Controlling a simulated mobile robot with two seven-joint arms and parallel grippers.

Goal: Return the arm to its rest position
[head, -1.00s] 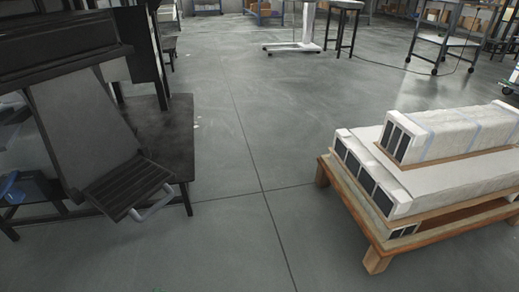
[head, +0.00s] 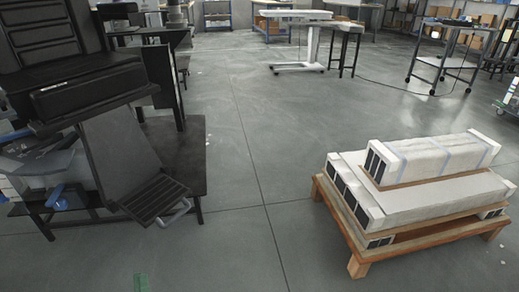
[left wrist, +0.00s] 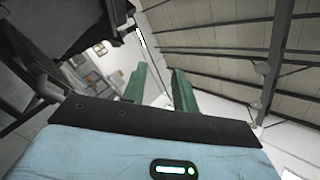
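In the left wrist view my left gripper (left wrist: 158,88) shows as two green fingers standing apart with a gap between them. Nothing is held in the gap. The pale blue gripper body with a lit green indicator fills the bottom of that view. Behind the fingers are a wall with pictures or shelves and a ribbed ceiling, so the fingers are clear of any surface. In the head view neither gripper can be made out clearly. My right gripper is not in view.
A wooden pallet (head: 428,240) with white wrapped packages (head: 430,157) stands at right. Dark chair-like equipment (head: 130,170) stands at left. A white-legged table (head: 300,67) and a wheeled cart (head: 445,65) stand at the back. The floor between is clear.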

